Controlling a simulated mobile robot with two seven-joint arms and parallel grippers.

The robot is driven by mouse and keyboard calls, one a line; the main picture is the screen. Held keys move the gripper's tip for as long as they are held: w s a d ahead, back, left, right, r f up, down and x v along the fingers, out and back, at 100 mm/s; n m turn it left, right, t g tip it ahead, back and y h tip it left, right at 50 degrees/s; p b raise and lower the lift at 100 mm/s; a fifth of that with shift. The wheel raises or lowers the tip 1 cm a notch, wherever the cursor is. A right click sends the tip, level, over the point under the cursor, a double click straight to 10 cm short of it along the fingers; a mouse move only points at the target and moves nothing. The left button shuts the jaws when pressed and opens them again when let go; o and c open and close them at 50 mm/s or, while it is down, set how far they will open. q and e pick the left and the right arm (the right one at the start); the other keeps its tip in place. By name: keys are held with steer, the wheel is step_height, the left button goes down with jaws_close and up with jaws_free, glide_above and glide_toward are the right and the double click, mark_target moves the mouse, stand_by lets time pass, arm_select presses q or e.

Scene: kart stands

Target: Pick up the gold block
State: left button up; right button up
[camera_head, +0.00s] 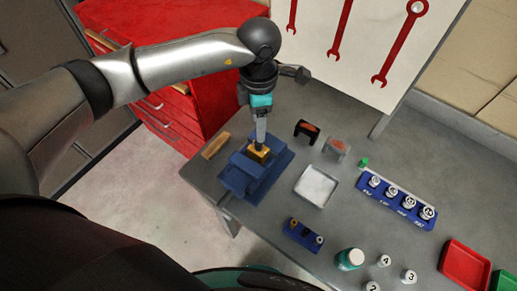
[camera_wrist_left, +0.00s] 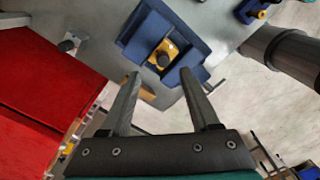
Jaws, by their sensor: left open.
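The gold block (camera_wrist_left: 166,50) sits in a blue vise-like fixture (camera_wrist_left: 141,37) on the grey table. It has a dark round spot on its top. In the head view the gold block (camera_head: 259,152) shows beside my fingertips, partly hidden by them, in the blue fixture (camera_head: 243,177). My left gripper (camera_head: 260,140) comes down from above the fixture. In the left wrist view its two fingers (camera_wrist_left: 160,75) are spread apart, with the block beyond and between their tips. Nothing is held. My right gripper is not in view.
A wooden piece (camera_head: 215,146) lies left of the fixture. A white tray (camera_head: 316,186), a blue rack of numbered weights (camera_head: 396,202) and a small blue holder (camera_head: 302,236) stand to the right. A red cabinet (camera_head: 180,80) stands behind left, by a board with red wrenches (camera_head: 337,30).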

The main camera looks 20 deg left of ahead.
mark_target(258, 152)
arm_select(q)
steer(key=shift+s+f+p, duration=0.15)
steer(key=shift+f+p, duration=0.15)
steer(key=shift+f, duration=1.3)
steer(key=shift+s+f+p, duration=0.1)
steer(key=shift+f+p, duration=0.2)
steer(key=shift+f, duration=1.3)
jaws_close()
steer(key=shift+r, duration=0.1)
